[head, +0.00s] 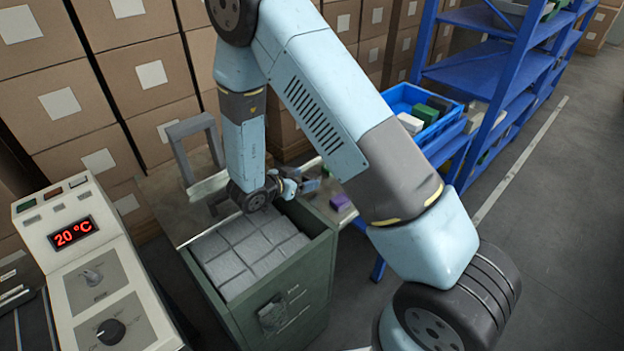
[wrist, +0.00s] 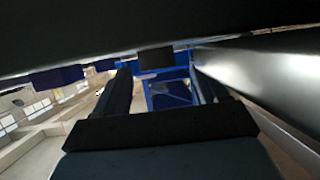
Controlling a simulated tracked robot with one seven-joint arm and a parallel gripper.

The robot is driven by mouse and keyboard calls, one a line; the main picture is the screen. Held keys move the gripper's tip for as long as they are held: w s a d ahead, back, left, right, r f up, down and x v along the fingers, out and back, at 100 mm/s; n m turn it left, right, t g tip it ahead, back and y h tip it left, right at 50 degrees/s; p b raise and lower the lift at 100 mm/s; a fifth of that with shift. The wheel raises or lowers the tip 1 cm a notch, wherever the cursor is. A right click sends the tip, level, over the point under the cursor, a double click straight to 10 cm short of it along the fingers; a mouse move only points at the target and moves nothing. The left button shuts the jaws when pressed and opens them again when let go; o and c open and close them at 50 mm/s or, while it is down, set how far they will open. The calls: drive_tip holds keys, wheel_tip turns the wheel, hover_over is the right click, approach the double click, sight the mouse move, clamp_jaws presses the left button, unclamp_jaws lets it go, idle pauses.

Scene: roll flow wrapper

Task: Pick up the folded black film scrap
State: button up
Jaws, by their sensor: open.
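My gripper (head: 304,186) is open beside the machine's surface, behind the green bin in the head view. In the wrist view my gripper (wrist: 160,78) shows two dark fingers spread apart. A small black block-like piece (wrist: 155,60), which looks like the folded black film scrap, appears in the gap between them, farther out. Nothing shows as held, and I cannot tell the distance to the piece. The scrap cannot be made out in the head view; my arm and gripper cover part of that area.
A purple block (head: 341,202) lies right of my gripper; it also shows in the wrist view (wrist: 55,77). A green bin (head: 321,262) of grey packs stands in front. Stacked cartons (head: 150,75) stand behind.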

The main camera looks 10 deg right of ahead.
sight(312, 179)
drive_tip(key=shift+x, duration=1.35)
drive_tip(key=c, duration=1)
drive_tip(key=shift+c, duration=0.2)
